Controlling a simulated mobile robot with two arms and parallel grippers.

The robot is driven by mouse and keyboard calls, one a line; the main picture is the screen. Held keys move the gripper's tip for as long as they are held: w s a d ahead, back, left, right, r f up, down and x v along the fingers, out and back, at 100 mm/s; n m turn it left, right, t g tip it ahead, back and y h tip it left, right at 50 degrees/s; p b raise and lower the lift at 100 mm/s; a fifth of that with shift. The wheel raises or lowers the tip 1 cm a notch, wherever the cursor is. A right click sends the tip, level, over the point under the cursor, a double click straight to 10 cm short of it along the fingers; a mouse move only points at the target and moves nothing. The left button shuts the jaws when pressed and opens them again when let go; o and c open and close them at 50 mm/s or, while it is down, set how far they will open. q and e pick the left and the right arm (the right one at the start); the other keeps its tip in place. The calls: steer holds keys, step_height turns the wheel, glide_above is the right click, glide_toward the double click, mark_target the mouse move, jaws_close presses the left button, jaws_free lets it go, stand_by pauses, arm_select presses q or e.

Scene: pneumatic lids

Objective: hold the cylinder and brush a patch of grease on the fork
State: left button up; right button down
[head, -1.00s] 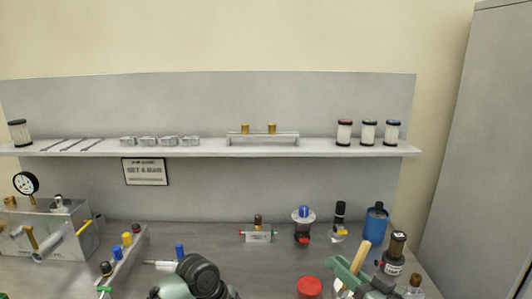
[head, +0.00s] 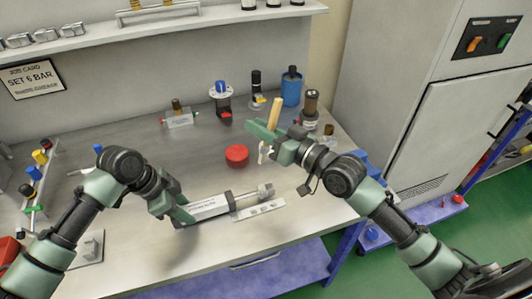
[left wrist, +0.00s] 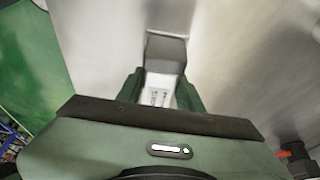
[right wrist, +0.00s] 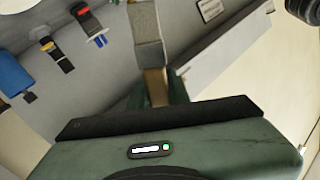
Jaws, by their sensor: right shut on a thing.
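The cylinder (head: 208,208) is a pale labelled body with a metal rod; its fork (head: 265,191) points right. My left gripper (head: 184,213) is at the cylinder's left end, with its fingers on either side of the body in the left wrist view (left wrist: 160,92). I cannot tell if they press on it. My right gripper (head: 262,134) is shut on the wooden-handled brush (head: 274,112), above the bench's right side. The handle points up, and a pale part shows below the fingers. The brush is apart from the fork. No grease can be made out on the fork.
A red round tub (head: 237,155) stands between the arms. A pale labelled strip (head: 259,210) lies just in front of the fork. A blue canister (head: 291,88) and several fittings stand along the back. A valve manifold (head: 40,180) is at the left.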

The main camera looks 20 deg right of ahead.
step_height(320, 180, down, 10)
steer(key=a+n+g, duration=0.1)
steer(key=g, duration=0.1)
steer(key=shift+w+a+r+n, duration=0.15)
steer(key=shift+w+r+n, duration=0.1)
steer(key=shift+w+n, duration=0.1)
steer(key=shift+f, duration=0.6)
stand_by(1.7)
steer(key=shift+s, duration=0.1)
steer(key=shift+s, duration=0.4)
steer(key=shift+w, duration=0.2)
steer(key=shift+w, duration=0.4)
steer(key=shift+w, duration=0.15)
steer(key=shift+w+f, duration=0.15)
steer(key=shift+w, duration=0.1)
